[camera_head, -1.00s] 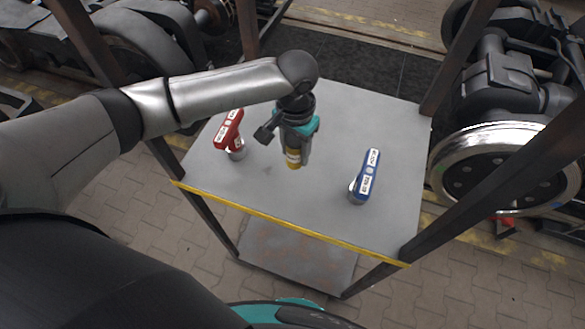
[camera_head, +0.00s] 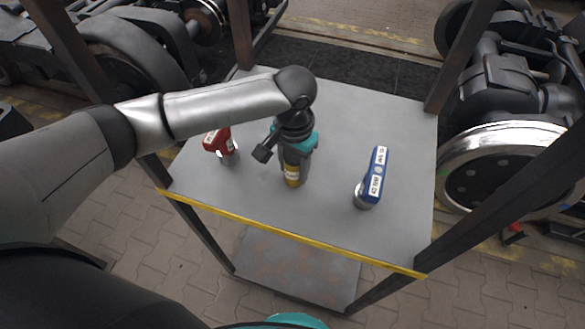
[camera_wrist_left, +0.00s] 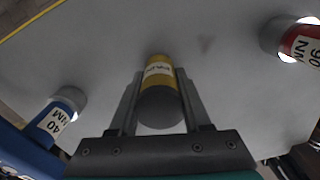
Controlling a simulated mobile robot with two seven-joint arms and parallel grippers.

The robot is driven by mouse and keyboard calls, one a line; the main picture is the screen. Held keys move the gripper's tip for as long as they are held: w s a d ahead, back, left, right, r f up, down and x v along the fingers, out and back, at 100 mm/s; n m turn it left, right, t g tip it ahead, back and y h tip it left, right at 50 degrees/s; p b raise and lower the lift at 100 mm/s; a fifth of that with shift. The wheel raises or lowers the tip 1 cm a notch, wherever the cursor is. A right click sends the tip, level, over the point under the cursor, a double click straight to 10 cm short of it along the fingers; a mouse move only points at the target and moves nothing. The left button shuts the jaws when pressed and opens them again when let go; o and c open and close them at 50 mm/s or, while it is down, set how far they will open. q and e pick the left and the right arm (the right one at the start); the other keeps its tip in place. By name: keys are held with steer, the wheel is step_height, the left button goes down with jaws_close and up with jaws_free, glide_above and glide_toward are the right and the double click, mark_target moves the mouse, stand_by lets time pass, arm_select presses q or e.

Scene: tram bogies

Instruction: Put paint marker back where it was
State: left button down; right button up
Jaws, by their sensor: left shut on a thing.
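The paint marker (camera_head: 292,174) is a short yellow cylinder with a white label and a dark grey end. My left gripper (camera_head: 295,160) points down over the middle of the grey table (camera_head: 335,215) and is shut on it. In the left wrist view the paint marker (camera_wrist_left: 159,90) stands between the two fingers of the left gripper (camera_wrist_left: 160,108), its dark end towards the camera. I cannot tell whether its lower end touches the table top. My right gripper is not in view.
A red tool (camera_head: 217,141) stands left of the gripper, and a blue tool (camera_head: 376,172) stands to the right. They also show in the left wrist view, red (camera_wrist_left: 303,44) and blue (camera_wrist_left: 45,138). Dark posts rise at the table's corners.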

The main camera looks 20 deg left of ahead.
arm_select(q)
steer(key=c, duration=0.8)
jaws_free()
steer(key=shift+f, duration=0.1)
steer(key=o, duration=0.4)
steer(key=shift+o, duration=0.2)
steer(key=shift+r, duration=0.25)
step_height(320, 180, up, 11)
steer(key=shift+f+p, duration=0.1)
steer(key=shift+p, duration=1.15)
steer(key=shift+r, duration=0.5)
